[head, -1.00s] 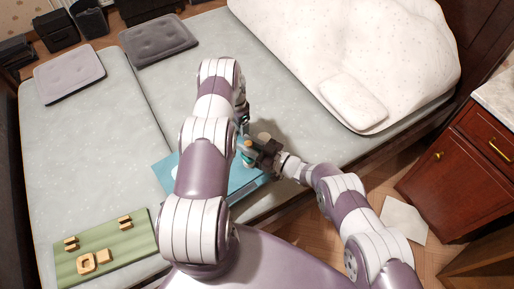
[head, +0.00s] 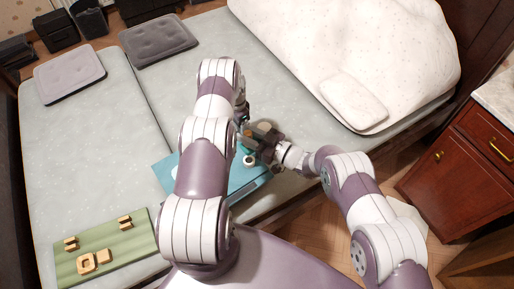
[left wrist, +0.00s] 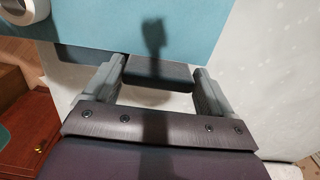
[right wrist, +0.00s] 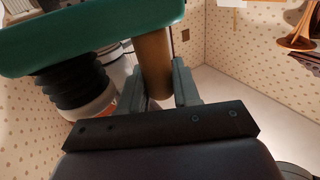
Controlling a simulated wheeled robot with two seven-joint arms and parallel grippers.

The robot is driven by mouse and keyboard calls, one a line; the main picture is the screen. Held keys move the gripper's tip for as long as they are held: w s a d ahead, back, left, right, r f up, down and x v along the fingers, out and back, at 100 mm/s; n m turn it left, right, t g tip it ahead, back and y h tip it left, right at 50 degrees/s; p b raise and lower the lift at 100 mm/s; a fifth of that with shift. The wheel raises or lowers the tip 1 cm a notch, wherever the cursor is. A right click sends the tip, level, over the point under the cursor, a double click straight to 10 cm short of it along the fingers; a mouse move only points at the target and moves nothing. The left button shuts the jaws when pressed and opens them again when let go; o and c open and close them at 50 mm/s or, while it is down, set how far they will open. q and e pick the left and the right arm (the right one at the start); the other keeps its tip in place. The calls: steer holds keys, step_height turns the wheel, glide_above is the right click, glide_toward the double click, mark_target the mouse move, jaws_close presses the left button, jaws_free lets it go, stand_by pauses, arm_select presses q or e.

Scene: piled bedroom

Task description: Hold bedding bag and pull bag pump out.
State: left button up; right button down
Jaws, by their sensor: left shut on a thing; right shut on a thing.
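The blue bedding bag (head: 246,184) lies flat on the bed, partly hidden by my left arm. Its white round valve (head: 249,161) shows in the head view and at the left wrist view's corner (left wrist: 24,10). My left gripper (left wrist: 158,76) is shut on the dark handle (left wrist: 160,74) at the bag's edge. My right gripper (right wrist: 160,80) is shut on the pump's brown handle (right wrist: 153,62). The bag pump has a green top (right wrist: 100,32) and black bellows (right wrist: 72,88); it hangs beside the valve, apart from it. In the head view the right gripper (head: 255,141) is near the left hand.
A green board with wooden pieces (head: 110,245) lies at the bed's front left. A white quilt (head: 340,45) and pillow (head: 352,100) lie at the right. Grey cushions (head: 158,40) are at the back. A red-brown cabinet (head: 455,155) stands at the right.

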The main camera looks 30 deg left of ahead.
steer(key=shift+r, duration=2.8)
arm_select(q)
steer(key=o, duration=1.3)
steer(key=shift+o, duration=0.2)
steer(key=shift+f, duration=0.1)
